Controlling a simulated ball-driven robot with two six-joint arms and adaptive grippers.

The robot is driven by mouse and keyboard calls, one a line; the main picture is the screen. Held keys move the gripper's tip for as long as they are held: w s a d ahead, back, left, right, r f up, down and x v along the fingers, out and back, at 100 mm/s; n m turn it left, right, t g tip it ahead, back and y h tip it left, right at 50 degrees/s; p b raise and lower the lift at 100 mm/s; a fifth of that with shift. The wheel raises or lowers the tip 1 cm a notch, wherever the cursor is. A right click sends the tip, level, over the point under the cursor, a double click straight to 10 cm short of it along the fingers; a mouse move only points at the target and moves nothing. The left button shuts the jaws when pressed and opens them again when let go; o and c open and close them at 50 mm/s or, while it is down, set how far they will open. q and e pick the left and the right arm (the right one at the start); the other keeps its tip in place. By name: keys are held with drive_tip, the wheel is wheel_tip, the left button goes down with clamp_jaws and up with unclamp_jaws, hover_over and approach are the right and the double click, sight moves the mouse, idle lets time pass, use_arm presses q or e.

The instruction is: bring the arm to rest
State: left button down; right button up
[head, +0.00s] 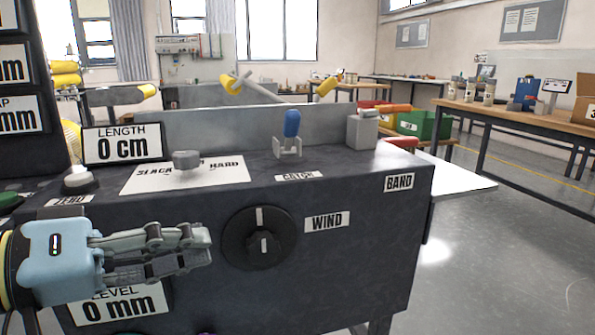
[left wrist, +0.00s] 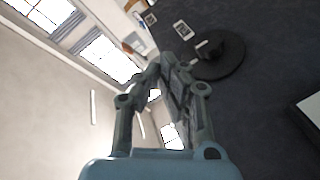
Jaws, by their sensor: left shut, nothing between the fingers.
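My left gripper (head: 208,246) reaches in from the left in the head view, in front of the dark machine's front face. Its fingers are together and hold nothing. They point right, toward the round black WIND knob (head: 259,237), and stop short of it. In the left wrist view the gripper (left wrist: 165,65) is seen from behind, with the knob (left wrist: 218,55) beyond and right of its fingertips. My right gripper is not in view.
A LEVEL display (head: 120,304) sits below my gripper. Open floor (head: 500,260) lies to the right.

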use_arm(q)
drive_tip(key=s+a+f+m+g+y, duration=0.1)
drive_tip(key=s+a+f+g+y, duration=0.2)
drive_tip(key=s+a+f+y, duration=0.65)
drive_tip(key=s+a+f+g+y, duration=0.4)
drive_tip(key=s+a+f+y, duration=0.15)
drive_tip(key=s+f, duration=0.5)
drive_tip(key=s+a+f+p, duration=0.1)
drive_tip(key=s+a+f, duration=0.1)
drive_tip(key=f, duration=1)
drive_tip(key=s+a+f+p, duration=0.1)
drive_tip(key=f+p, duration=0.1)
drive_tip(key=f, duration=1)
drive_tip(key=s+f+g+p, duration=0.1)
drive_tip(key=s+f, duration=0.4)
drive_tip(key=s, duration=0.3)
drive_tip(key=s+a+f+p, duration=0.1)
drive_tip(key=s+f, duration=0.5)
drive_tip(key=s, duration=0.3)
drive_tip(key=shift+s+g+h, duration=0.2)
drive_tip(key=shift+g+h, duration=0.2)
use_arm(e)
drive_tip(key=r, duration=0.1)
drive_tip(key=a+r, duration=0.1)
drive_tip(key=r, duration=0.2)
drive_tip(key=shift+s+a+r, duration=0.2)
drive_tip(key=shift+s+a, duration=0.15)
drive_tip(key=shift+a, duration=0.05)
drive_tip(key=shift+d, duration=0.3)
